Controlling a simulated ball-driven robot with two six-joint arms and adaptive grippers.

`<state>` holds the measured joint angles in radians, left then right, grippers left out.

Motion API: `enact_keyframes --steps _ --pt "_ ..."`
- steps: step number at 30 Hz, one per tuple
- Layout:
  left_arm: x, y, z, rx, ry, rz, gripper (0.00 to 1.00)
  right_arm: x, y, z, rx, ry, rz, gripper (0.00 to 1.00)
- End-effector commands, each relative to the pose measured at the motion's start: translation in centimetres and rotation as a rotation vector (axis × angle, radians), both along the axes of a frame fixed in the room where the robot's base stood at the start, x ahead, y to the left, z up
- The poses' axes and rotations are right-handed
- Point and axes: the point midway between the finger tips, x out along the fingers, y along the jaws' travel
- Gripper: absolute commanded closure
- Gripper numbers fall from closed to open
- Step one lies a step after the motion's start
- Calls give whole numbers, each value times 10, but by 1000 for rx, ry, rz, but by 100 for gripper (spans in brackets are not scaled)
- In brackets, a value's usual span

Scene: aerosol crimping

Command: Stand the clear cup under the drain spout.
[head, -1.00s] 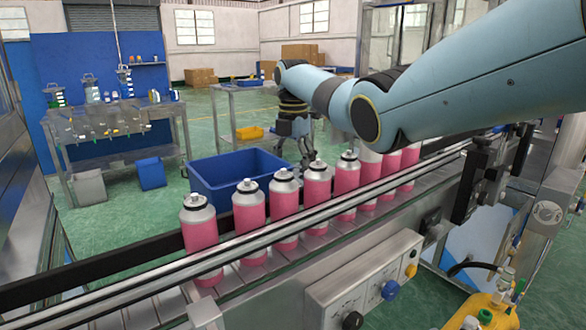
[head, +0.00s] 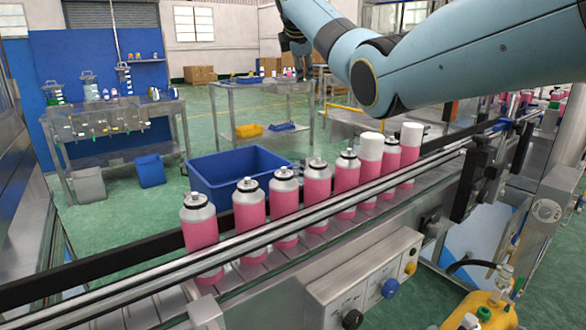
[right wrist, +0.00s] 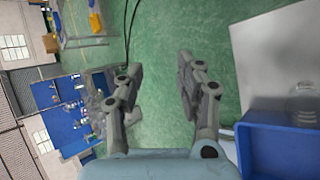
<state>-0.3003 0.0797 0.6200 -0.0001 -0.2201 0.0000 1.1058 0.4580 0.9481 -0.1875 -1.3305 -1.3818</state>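My right arm reaches in from the right in the head view, and the dark end of its wrist (head: 293,38) is at the top edge; the fingers do not show clearly there. In the right wrist view my right gripper (right wrist: 157,72) has its two fingers apart with only green floor between them. It holds nothing. A faint, see-through round shape (right wrist: 303,92) lies on a grey surface at the right of that view; I cannot tell whether it is the clear cup. I cannot make out the drain spout. My left gripper is not in view.
Pink cans (head: 284,208) stand in a row on the conveyor, two with white caps. A blue bin (head: 215,187) is behind them. A bench (head: 124,160) with bottles and see-through containers is at the left. A metal table (head: 245,84) stands farther back. Green floor lies between.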

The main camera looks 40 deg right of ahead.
Motion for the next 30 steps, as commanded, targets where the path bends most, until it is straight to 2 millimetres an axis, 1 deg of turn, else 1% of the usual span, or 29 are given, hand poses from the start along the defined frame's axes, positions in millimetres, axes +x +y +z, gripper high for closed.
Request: enact_keyframes --steps 1,2,3,4,5,6,7,8,9,10,11,12,13,14,15,16,17,18,19,20,21,23,24,25,27,30 --pt "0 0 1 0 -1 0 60 4 -27 39 -119 -174 -75 63" --pt "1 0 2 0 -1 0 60 5 -39 65 -192 -285 -106 63" --pt "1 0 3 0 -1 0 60 5 -51 99 -288 -428 -127 63" --pt "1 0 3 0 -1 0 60 2 -56 125 -362 -530 -127 63" --pt "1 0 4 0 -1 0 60 0 -57 150 -434 -630 -111 63" --pt "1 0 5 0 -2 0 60 -4 -53 182 -526 -751 -68 63" --pt "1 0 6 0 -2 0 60 -7 -46 203 -591 -833 -20 63" --pt "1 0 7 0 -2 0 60 -10 -35 221 -654 -904 42 63" --pt "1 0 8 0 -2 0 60 -13 -16 240 -728 -982 145 63" --pt "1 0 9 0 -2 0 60 -15 1 251 -779 -1025 236 63" --pt "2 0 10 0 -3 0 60 -16 20 257 -820 -1054 336 63" --pt "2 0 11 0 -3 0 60 -18 47 258 -866 -1067 480 63" --pt "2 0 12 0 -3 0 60 -18 68 253 -893 -1057 594 63" --pt "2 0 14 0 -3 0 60 -18 89 243 -911 -1029 710 63" --pt "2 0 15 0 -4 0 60 -19 114 223 -923 -964 863 63" --pt "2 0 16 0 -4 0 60 -21 131 203 -922 -896 973 63" --pt "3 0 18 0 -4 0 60 -24 144 180 -917 -810 1075 63" --pt "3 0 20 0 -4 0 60 -30 157 143 -901 -670 1197 63" --pt "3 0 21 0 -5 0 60 -37 163 113 -883 -549 1274 63" --pt "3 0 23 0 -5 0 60 -46 164 81 -865 -414 1337 63" --pt "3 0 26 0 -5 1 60 -62 159 40 -846 -225 1397 63" --pt "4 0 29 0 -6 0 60 -94 143 -14 -833 56 1442 63" --pt "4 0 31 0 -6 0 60 -114 131 -39 -846 210 1458 63" --pt "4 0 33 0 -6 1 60 -126 124 -53 -866 300 1469 63" --pt "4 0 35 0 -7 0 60 -147 116 -76 -902 414 1498 63" --pt "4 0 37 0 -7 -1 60 -167 111 -104 -874 485 1537 63"
